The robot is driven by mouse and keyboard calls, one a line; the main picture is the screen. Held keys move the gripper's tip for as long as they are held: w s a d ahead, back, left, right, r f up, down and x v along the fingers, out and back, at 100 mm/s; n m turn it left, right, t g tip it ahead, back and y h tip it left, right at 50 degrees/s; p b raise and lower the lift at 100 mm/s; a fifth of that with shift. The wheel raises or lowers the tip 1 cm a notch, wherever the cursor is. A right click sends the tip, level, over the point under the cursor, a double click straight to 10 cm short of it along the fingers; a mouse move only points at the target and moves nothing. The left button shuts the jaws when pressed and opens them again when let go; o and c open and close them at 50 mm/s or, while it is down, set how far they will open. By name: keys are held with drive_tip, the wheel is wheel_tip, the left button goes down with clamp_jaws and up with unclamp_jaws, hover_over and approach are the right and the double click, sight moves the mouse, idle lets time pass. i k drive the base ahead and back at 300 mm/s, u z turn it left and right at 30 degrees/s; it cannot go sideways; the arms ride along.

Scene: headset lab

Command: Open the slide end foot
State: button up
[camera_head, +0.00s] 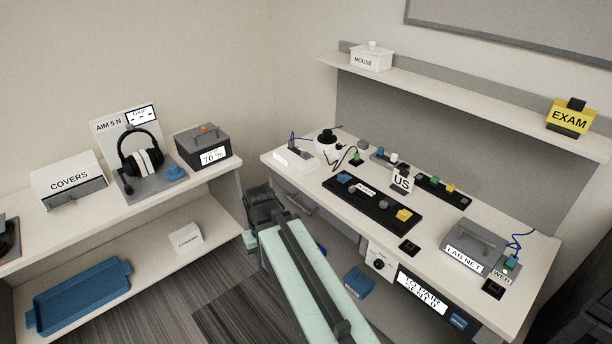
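No part labelled as a slide end foot can be singled out in this view. A long black panel (372,202) lies on the right desk, with a blue block near its left end and a yellow block (404,215) near its right end. My arm reaches up from the bottom middle. My gripper (262,203) is a dark shape left of the desk's front left corner, apart from the panel. Its fingers are too small and dark to read.
A bench (105,208) on the left holds headphones (141,155), a "COVERS" box (68,183) and a "70 %" box (203,146). Carpeted floor lies between.

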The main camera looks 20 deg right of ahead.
sight(343, 178)
drive_tip(key=u, duration=0.15)
drive_tip(key=i, duration=1)
drive_tip(key=z, duration=0.1)
